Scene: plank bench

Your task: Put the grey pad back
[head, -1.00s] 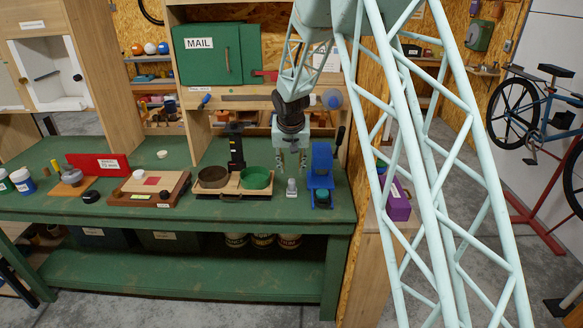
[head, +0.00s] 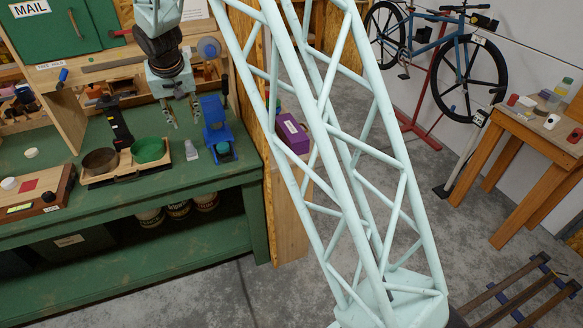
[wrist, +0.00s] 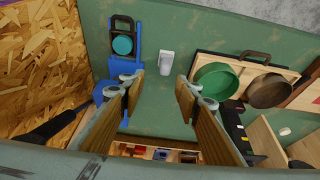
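No thing shows clearly as a grey pad. A small pale grey block-like piece (head: 191,151) stands on the green bench between a wooden tray and a blue device; it also shows in the wrist view (wrist: 166,62). Its exact kind is too small to tell. My gripper (head: 183,117) hangs over the bench near this piece. In the wrist view my gripper (wrist: 160,88) has its fingers wide apart with nothing between them; the grey piece lies beyond the fingertips, apart from them.
The blue device (head: 213,128) with a teal round part stands right of the grey piece. The wooden tray (head: 119,177) holds a green bowl (head: 148,150) and a brown bowl (head: 100,161). A black upright tool (head: 117,124) stands behind it. A purple box (head: 291,135) sits beyond the bench's right end.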

